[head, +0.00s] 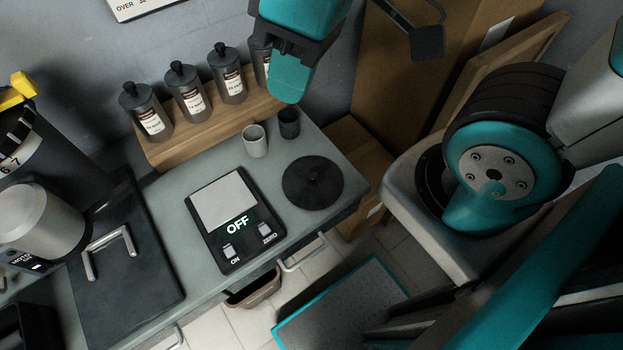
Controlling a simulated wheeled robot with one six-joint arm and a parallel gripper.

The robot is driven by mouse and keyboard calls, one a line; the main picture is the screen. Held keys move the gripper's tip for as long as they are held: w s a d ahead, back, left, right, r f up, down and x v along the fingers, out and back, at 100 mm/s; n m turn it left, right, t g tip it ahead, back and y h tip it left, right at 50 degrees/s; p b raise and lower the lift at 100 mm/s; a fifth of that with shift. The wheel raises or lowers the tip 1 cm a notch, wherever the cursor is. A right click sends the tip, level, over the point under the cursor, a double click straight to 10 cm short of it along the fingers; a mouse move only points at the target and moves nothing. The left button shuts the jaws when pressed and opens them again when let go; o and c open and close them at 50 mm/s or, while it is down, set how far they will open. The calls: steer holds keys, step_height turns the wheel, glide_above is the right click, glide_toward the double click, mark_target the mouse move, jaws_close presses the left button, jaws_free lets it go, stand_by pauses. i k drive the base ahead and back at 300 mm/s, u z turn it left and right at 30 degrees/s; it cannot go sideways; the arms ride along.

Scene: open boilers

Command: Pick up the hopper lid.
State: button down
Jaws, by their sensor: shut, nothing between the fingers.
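The hopper lid appears to be the round black disc with a small central knob (313,183) in the head view. It lies flat on the right end of the grey counter (180,215), beside the scale, with nothing covering it. My gripper (291,92) is at the top centre, teal and black, pointing down. It is shut and empty. In the picture it sits above the lid and the cups, clear of the lid.
A black scale reading OFF (238,222) is left of the lid. A light cup (255,141) and a dark cup (288,123) stand behind it. Several labelled canisters (186,92) line a wooden shelf (205,128). Cardboard (395,85) leans at the back right.

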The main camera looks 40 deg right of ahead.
mark_target(310, 182)
steer(key=z, duration=1.35)
steer(key=k, duration=0.95)
steer(key=u, duration=0.75)
steer(key=i, duration=0.5)
